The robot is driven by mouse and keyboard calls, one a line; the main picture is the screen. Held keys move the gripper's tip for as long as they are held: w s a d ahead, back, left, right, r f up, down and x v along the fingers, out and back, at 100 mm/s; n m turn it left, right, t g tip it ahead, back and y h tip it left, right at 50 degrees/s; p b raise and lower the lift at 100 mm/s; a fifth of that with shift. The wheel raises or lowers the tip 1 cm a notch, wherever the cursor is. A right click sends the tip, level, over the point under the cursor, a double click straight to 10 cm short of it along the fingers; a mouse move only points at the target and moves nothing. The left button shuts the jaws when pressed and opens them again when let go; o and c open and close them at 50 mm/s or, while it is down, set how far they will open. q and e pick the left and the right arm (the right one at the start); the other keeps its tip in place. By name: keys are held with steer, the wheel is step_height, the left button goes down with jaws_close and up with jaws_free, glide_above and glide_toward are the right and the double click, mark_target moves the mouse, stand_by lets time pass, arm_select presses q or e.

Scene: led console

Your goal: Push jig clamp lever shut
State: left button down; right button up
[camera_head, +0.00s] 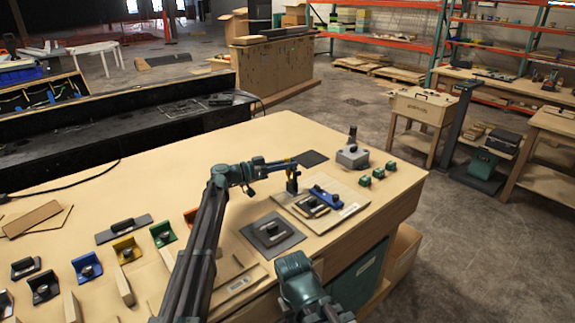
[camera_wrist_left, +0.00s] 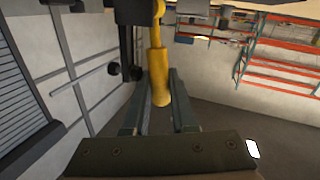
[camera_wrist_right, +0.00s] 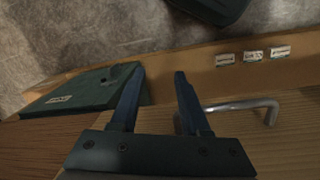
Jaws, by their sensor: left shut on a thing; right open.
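The jig (camera_head: 350,209) is a light board near the table's right front corner, with a blue bar (camera_head: 326,197) and dark parts on it. My left gripper (camera_head: 290,166) is at the lever's top. In the left wrist view, the yellow handle (camera_wrist_left: 158,78) lies between the fingers, which are shut on it. My right arm is low in front of the table in the head view. In the right wrist view, my right gripper (camera_wrist_right: 160,82) is open and empty.
A dark square plate (camera_head: 271,235) lies left of the jig. A grey block with a knob (camera_head: 352,155) and small green blocks (camera_head: 377,173) stand behind and right. Coloured brackets (camera_head: 126,250) fill the table's left. A metal handle (camera_wrist_right: 245,108) is near my right fingers.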

stand_by(0.7)
arm_select(q)
steer(key=n+b, duration=0.1)
steer(key=w+a+n+b, duration=0.1)
steer(key=shift+w+a+f+n+h, duration=0.1)
steer(key=shift+w+f+n+h, duration=0.1)
steer(key=shift+f+n+h, duration=0.15)
steer(key=c, duration=1)
jaws_free()
steer(key=shift+r, duration=0.15)
